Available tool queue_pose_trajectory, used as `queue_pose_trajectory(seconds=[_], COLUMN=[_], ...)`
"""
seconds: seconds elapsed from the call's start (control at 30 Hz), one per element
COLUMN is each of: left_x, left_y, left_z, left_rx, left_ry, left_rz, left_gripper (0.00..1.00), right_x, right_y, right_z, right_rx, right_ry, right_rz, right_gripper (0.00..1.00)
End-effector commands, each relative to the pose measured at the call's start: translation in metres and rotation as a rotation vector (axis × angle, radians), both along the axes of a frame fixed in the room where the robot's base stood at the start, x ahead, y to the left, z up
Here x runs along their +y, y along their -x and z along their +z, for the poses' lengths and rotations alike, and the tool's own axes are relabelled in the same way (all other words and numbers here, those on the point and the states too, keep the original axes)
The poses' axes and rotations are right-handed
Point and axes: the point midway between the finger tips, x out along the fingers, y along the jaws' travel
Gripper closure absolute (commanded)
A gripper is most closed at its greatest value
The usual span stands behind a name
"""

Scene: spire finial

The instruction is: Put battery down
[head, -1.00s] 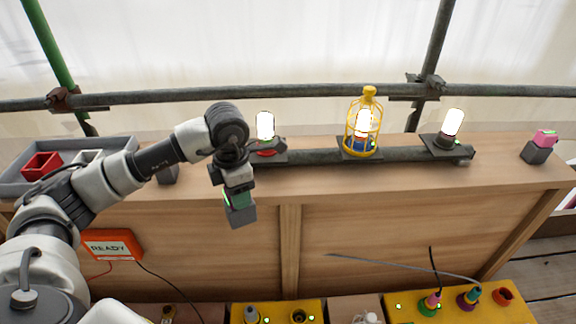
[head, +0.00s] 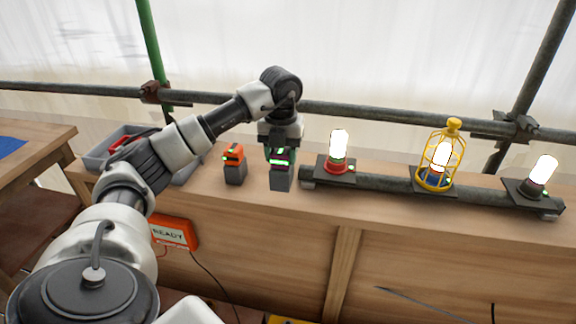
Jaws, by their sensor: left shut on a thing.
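A battery (head: 280,184) with a dark grey body and a lit green strip near its top is held upright in my left gripper (head: 280,160). The gripper is shut on the battery's upper end and covers part of it from above. The battery is over the wooden bench top (head: 330,199), near its front edge. I cannot tell whether its bottom touches the wood. My right gripper is not in view.
An orange-topped battery (head: 234,165) stands just left of the held one. To the right, a pipe rail (head: 390,195) carries a red-based lamp (head: 337,155), a yellow caged lamp (head: 437,160) and another lamp (head: 541,178). A grey tray (head: 100,155) sits left, partly behind my arm.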

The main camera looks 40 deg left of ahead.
Motion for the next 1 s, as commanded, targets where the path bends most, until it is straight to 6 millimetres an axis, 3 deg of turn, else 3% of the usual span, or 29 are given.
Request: queue_pose_trajectory(seconds=[0.1, 0.3, 0.63, 1.0], left_x=[0.017, 0.030, 0.030, 0.030], left_y=[-0.015, -0.026, -0.025, -0.026], left_z=[-0.013, -0.023, -0.061, -0.067], left_rx=[0.000, -0.001, 0.001, -0.001], left_ry=[0.001, 0.000, 0.000, 0.000], left_rz=[0.002, -0.002, -0.002, -0.002], left_gripper=[0.84, 0.84, 0.84, 0.84], right_x=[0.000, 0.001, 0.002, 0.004], right_y=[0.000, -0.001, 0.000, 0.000], right_z=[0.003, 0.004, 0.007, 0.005], right_rx=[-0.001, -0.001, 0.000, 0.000], right_ry=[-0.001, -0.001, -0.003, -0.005], right_rz=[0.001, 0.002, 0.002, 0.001], right_gripper=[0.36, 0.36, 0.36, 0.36])
